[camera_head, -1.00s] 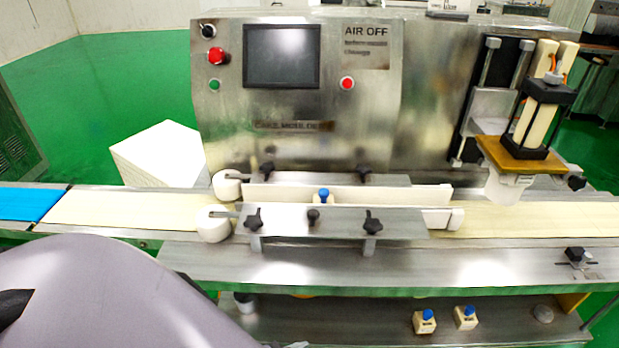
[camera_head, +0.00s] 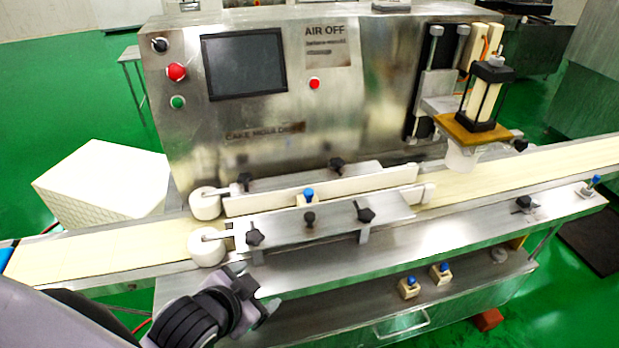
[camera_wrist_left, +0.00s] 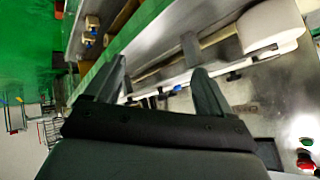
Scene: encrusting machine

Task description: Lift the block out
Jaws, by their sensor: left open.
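The block (camera_head: 302,201) is cream with a blue knob on top. It sits in the channel between the two guide rails over the conveyor belt (camera_head: 110,243), with its lower part hidden by the front rail. My left gripper (camera_head: 262,296) is in front of the conveyor, low and to the left of the block, apart from it. In the left wrist view its two fingers (camera_wrist_left: 160,82) are spread with nothing held between them. A small blue spot shows beyond them, possibly the block's knob. My right gripper is not in view.
The steel machine (camera_head: 220,120) with screen and buttons stands behind the belt. Front rail (camera_head: 330,222), black knobs and white rollers (camera_head: 206,250) crowd the channel. Two similar blue-topped blocks (camera_head: 409,288) (camera_head: 441,273) stand on the lower shelf. A nozzle unit (camera_head: 470,130) hangs at right.

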